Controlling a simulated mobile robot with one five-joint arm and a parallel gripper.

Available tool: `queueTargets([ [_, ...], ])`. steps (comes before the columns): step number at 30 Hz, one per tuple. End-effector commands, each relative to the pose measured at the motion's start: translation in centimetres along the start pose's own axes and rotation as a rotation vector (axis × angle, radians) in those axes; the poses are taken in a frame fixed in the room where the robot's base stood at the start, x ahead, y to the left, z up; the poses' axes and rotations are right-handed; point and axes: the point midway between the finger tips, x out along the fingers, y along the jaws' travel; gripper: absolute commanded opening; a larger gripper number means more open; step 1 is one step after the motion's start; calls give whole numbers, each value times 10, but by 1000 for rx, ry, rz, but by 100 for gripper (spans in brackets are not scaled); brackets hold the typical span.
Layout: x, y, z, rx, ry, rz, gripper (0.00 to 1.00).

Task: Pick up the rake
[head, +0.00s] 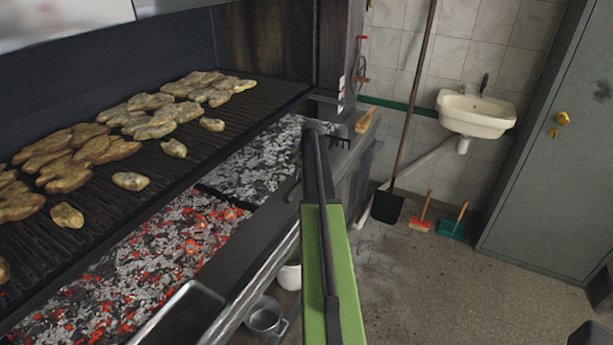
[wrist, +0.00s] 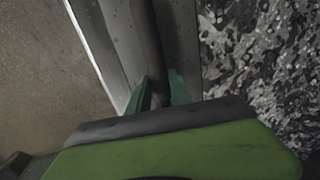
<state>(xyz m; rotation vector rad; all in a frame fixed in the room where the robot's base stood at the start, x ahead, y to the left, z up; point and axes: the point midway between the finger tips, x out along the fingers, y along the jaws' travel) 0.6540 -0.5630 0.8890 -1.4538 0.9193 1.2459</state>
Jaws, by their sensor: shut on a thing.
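The rake shows in the head view as a dark toothed head (head: 341,141) at the far end of the grill's front ledge, just right of the end of my arm. My arm hides most of the rest of it. In the wrist view, its dark round handle (wrist: 147,40) runs up from between the green fingers of my gripper (wrist: 158,93). My gripper is shut on this handle, over the metal ledge between the coals and the floor. In the head view, my arm hides most of the gripper.
Glowing coals (head: 165,260) and a grate (head: 105,205) with several pieces of meat lie left. A wooden-handled brush (head: 366,119) lies on the ledge end. A shovel (head: 388,206) leans by the sink (head: 476,113). The floor (head: 440,285) to the right is mostly clear.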

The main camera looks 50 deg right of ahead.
Motion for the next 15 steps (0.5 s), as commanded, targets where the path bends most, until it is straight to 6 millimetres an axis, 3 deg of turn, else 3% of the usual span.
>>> queueTargets([
  [5,-15,-3,0,0,0,0,0],
  [11,-52,-10,0,0,0,0,0],
  [15,-73,20,-9,4,0,1,0],
])
